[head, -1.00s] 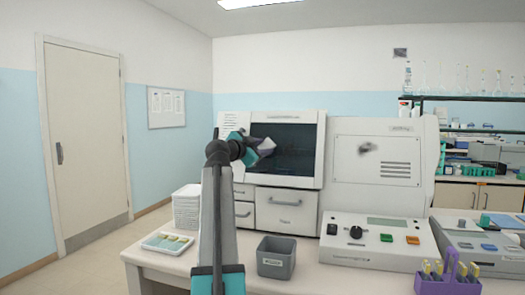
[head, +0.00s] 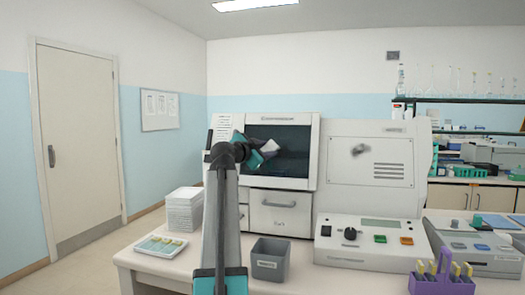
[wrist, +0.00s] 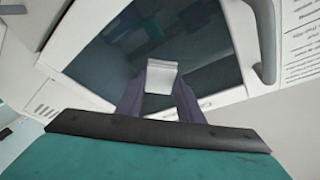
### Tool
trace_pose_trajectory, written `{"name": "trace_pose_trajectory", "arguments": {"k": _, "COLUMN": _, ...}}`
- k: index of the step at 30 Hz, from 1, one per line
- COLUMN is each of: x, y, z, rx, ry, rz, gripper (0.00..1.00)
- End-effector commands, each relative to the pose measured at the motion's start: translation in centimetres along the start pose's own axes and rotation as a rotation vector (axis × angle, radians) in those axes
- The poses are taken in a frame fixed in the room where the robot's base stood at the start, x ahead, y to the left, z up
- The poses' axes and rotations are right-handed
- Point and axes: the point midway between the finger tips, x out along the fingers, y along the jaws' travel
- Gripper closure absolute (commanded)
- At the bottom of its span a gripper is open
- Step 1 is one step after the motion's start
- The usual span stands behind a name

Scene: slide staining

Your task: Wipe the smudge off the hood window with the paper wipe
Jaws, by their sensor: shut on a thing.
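The hood window (head: 292,160) is a dark glass pane in a white machine at the back of the bench, and it fills much of the wrist view (wrist: 215,60). My gripper (head: 262,152) is in front of the left part of the window. In the wrist view my gripper (wrist: 160,92) is shut on the paper wipe (wrist: 161,76), a small pale folded piece between the dark fingers. I cannot tell whether the wipe touches the glass. I cannot make out a clear smudge on the window; my arm and gripper hide part of it.
A dark grey mark (head: 359,150) shows on the white panel to the right. Below are a grey bin (head: 270,266), a control box (head: 365,258) and a purple rack (head: 440,284). A slide tray (head: 161,246) and a white stack (head: 184,212) stand at left.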

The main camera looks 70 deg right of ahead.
Motion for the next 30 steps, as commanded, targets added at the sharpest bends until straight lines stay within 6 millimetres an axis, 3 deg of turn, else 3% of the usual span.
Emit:
{"name": "trace_pose_trajectory", "arguments": {"k": 14, "x": 0.1, "y": 0.3, "z": -0.2, "rx": 0.0, "ry": 0.001, "rz": 0.0, "gripper": 0.84}}
{"name": "trace_pose_trajectory", "arguments": {"k": 30, "x": 1.1, "y": 2.6, "z": -2.1, "rx": 0.0, "ry": 0.0, "rz": 0.002, "gripper": 0.84}}
